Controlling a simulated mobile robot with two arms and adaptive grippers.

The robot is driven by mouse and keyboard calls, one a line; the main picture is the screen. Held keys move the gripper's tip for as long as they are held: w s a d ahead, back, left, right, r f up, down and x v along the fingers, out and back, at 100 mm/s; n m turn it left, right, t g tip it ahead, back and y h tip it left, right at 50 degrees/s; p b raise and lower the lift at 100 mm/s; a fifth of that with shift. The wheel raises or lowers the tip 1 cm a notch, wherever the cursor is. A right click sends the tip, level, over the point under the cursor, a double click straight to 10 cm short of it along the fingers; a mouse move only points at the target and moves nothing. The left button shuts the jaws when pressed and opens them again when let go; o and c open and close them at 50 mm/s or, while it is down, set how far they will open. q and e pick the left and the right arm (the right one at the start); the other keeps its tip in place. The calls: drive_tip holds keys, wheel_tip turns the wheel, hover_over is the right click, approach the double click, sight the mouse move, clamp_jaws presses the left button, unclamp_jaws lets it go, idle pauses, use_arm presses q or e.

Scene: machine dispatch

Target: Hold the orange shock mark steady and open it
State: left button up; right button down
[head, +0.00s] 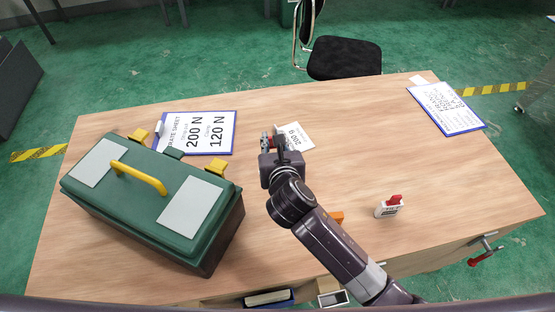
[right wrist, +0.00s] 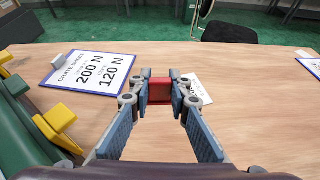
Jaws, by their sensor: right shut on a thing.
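My right gripper (head: 273,141) is above the middle of the table, shut on a small red piece (right wrist: 160,90) that sits between its fingertips in the right wrist view. A small orange thing (head: 337,217), perhaps the orange shock mark, shows beside my right forearm in the head view and is mostly hidden by it. My left gripper is not in view.
A green crate (head: 225,226) with a yellow handle stands on the left of the table (head: 420,165). A crate sheet clipboard (head: 212,147) lies behind it, another clipboard (head: 447,110) at the far right. A white card (head: 294,137) lies by the gripper. The right-hand middle is clear.

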drive_tip(key=f+b, duration=0.1)
drive_tip(key=f, duration=0.6)
drive_tip(key=f+b, duration=0.2)
drive_tip(key=f, duration=0.5)
drive_tip(key=shift+s+d, duration=0.1)
drive_tip(key=shift+s, duration=0.1)
drive_tip(key=shift+f, duration=0.25)
wheel_tip(320, 180, down, 4)
drive_tip(key=shift+f+b, duration=0.15)
drive_tip(key=shift+b, duration=0.75)
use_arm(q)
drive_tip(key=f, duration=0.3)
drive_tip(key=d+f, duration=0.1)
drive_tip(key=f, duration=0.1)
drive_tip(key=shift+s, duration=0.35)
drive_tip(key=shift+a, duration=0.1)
use_arm(e)
drive_tip(key=shift+f, duration=0.15)
drive_tip(key=c, duration=1.8)
unclamp_jaws()
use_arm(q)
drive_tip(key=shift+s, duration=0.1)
